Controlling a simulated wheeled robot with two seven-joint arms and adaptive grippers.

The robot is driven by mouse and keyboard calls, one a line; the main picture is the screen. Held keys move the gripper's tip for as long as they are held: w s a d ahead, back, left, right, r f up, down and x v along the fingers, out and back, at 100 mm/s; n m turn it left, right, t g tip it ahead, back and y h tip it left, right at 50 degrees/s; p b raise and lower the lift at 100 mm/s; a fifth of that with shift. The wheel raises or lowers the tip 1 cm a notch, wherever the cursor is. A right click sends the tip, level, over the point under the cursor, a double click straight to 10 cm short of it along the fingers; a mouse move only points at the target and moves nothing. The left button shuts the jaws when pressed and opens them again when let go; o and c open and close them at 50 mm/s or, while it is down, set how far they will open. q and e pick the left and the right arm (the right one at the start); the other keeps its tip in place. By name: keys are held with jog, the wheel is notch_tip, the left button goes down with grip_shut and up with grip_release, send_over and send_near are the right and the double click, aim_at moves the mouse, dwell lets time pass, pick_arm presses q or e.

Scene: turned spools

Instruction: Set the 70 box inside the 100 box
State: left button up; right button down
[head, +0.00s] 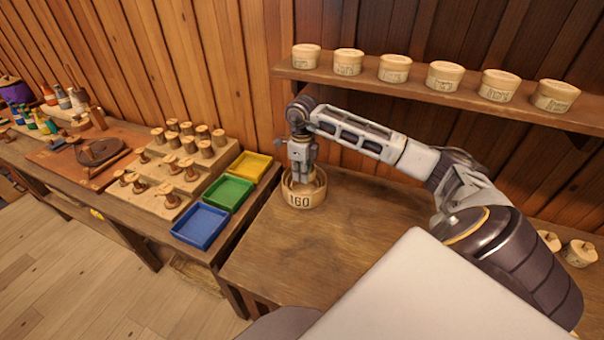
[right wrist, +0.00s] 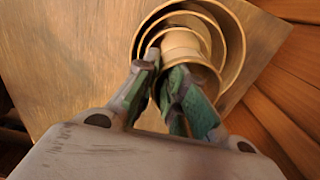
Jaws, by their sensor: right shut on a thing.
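A round wooden box marked 160 (head: 304,199) stands open on the near table. In the right wrist view, thin round rims sit one inside another within this outer box (right wrist: 239,42). My right gripper (head: 301,179) points down into it. In the right wrist view the gripper (right wrist: 166,76) is shut on the wall of a small round box (right wrist: 183,40), which is at the middle of the nested rims. No number on the inner boxes can be read, so I cannot tell which is the 100 box or the 70 box. My left gripper is out of view.
Several lidded round boxes stand on the wall shelf (head: 420,83). Blue (head: 200,226), green (head: 228,193) and yellow (head: 249,166) trays lie left of the table, beside a stepped rack of spools (head: 172,196). The table's front middle (head: 310,250) is clear.

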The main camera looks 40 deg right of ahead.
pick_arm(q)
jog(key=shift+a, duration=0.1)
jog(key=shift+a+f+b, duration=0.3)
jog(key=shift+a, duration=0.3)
pick_arm(e)
jog(key=shift+f, duration=0.4)
jog(key=shift+f, duration=0.1)
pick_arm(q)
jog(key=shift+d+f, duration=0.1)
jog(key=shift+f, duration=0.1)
pick_arm(e)
jog(key=shift+f, duration=0.2)
jog(key=shift+f+b, duration=0.4)
jog(key=shift+b, duration=0.05)
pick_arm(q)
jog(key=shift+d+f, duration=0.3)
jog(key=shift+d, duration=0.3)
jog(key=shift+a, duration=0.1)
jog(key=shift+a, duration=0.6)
